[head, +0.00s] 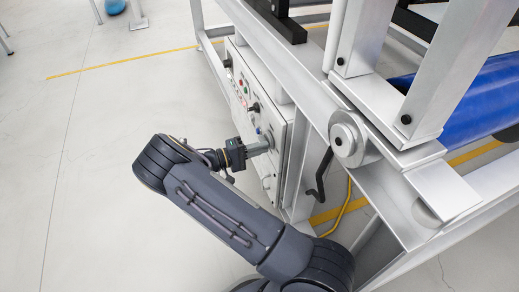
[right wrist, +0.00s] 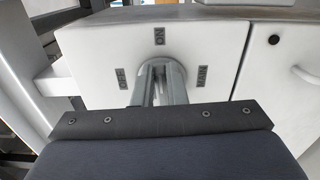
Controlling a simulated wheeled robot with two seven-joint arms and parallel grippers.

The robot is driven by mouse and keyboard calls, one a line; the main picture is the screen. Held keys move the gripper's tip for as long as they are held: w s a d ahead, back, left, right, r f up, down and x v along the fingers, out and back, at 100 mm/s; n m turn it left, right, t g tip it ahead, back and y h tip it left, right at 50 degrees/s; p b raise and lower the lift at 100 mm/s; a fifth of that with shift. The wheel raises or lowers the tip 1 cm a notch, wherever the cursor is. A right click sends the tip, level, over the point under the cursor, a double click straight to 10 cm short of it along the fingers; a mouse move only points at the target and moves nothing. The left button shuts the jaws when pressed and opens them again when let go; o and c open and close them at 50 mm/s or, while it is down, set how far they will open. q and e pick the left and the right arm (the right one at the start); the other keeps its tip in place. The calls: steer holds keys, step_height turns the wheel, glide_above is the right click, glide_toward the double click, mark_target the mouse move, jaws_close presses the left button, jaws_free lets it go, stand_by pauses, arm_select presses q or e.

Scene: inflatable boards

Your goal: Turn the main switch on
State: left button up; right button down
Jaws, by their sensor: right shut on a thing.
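The white control box (head: 274,116) is mounted on the side of the grey machine frame. My right gripper (head: 263,143) reaches its front face near the lower end. In the right wrist view, the fingers (right wrist: 161,72) are close together against the white face (right wrist: 95,48). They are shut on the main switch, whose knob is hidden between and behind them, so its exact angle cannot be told. Small grey labels surround the fingers: one on the left (right wrist: 122,78), an ON label (right wrist: 160,36) above, and one on the right (right wrist: 203,77). My left gripper is not in view.
Other knobs and coloured buttons (head: 243,86) sit farther along the panel. A white door with a handle (right wrist: 304,75) is beside the switch face. The machine frame (head: 305,100) and a blue roller (head: 480,98) stand right. The floor (head: 90,180) at left is clear.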

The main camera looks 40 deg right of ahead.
steer(key=shift+f+m, duration=0.1)
steer(key=shift+m, duration=0.3)
steer(key=c, duration=1.5)
jaws_free()
steer(key=shift+o, duration=0.2)
steer(key=shift+a, duration=0.15)
steer(key=p+v, duration=0.1)
steer(key=v, duration=0.6)
steer(key=shift+a+p, duration=0.3)
steer(key=shift+p, duration=0.1)
steer(key=shift+w, duration=0.1)
